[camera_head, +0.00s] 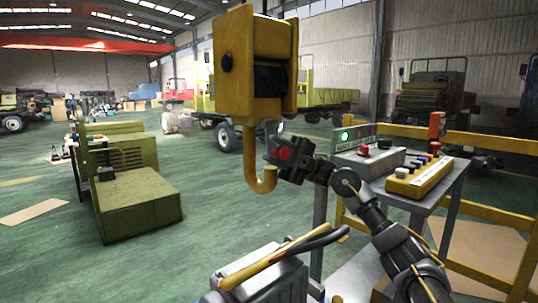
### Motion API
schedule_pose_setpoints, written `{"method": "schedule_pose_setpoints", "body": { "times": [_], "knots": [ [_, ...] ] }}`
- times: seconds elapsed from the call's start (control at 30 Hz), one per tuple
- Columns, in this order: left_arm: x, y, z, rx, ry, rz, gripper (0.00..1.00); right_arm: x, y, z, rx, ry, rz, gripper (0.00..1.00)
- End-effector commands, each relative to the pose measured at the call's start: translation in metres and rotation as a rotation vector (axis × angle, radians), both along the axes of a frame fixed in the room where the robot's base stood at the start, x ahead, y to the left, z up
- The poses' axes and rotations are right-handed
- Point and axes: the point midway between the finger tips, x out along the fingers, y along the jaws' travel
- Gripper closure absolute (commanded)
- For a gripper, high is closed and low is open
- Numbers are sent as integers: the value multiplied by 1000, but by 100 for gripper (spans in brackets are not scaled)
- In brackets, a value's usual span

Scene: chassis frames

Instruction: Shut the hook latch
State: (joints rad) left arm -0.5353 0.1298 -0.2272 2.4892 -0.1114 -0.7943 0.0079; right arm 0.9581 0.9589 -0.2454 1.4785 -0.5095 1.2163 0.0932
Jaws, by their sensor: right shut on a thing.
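A large yellow crane hook (250,160) hangs from a yellow hoist block (235,80) in the upper middle of the head view. Its curved tip opens to the right. My right gripper (272,152) reaches in from the lower right and is at the hook's mouth, overlapping its right side. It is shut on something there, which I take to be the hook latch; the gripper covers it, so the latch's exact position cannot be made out. My left gripper is not in view.
A grey table (440,190) at right carries a yellow button box (420,178), a light-grey control box (370,160) and a sign with a green lamp (344,135). Yellow railings (500,220) stand behind. An olive chassis part (140,205) sits at left; the green floor between is clear.

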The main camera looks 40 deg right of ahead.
Motion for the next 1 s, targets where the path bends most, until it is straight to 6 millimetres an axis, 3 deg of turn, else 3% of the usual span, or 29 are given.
{"method": "schedule_pose_setpoints", "body": {
  "times": [0.4, 0.43, 0.57, 0.87, 1.0],
  "knots": [
    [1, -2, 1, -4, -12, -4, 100, 0, -1, -1, -1, -2, -2, 100],
    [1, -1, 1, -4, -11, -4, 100, 0, -1, -1, -1, -2, -2, 66],
    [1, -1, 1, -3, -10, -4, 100, 0, 0, -1, -1, -3, -1, 49],
    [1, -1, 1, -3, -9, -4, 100, 0, -1, -1, 0, -2, -1, 48],
    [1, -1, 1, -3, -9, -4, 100, 2, -13, -6, -1, 0, -4, 48]
  ]
}}
